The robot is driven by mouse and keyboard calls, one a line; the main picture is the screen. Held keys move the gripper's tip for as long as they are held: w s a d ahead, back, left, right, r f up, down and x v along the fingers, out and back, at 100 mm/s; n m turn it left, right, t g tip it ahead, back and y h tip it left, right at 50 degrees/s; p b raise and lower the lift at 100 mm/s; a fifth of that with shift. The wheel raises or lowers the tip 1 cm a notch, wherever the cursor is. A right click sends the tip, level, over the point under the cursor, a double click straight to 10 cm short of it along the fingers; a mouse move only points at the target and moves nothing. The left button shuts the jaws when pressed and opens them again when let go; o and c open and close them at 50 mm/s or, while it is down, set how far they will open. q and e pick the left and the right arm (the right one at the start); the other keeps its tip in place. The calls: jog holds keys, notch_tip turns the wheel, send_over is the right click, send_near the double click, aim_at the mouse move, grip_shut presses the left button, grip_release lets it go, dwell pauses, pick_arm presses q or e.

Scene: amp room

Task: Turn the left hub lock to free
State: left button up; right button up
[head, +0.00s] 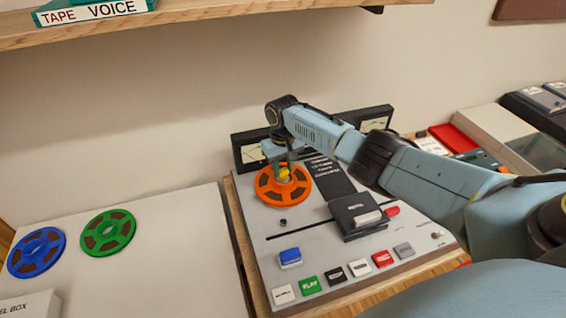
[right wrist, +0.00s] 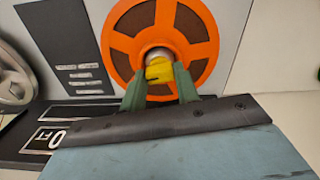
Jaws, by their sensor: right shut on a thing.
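An orange reel (head: 265,191) sits at the left of the grey tape deck (head: 300,228), and it also shows in the right wrist view (right wrist: 199,25). The left hub lock, a yellow knob (head: 285,173) on a metal hub, stands at the reel's centre; it also shows in the right wrist view (right wrist: 159,71). My right gripper (head: 281,168) comes down over the reel's centre. Its two green fingers (right wrist: 160,82) are shut on the yellow knob from both sides. The fingers partly hide the knob. My left gripper is not in view.
A blue reel (head: 37,252) and a green reel (head: 108,233) lie on the white table at left. Deck buttons (head: 310,285) line the front, with a dark head block (head: 355,213) behind. A wooden shelf (head: 215,17) overhangs above.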

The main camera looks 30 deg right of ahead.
aim_at(283, 170)
jog(key=n, duration=0.5)
jog(key=shift+n+p, duration=0.3)
jog(key=n, duration=0.4)
jog(key=shift+n, duration=0.4)
jog(key=shift+w, duration=0.1)
jog(key=o, duration=1)
jog(key=shift+r, duration=0.1)
notch_tip(283, 170, up, 13)
jog(key=shift+r+p, duration=0.15)
jog(key=shift+p, duration=0.75)
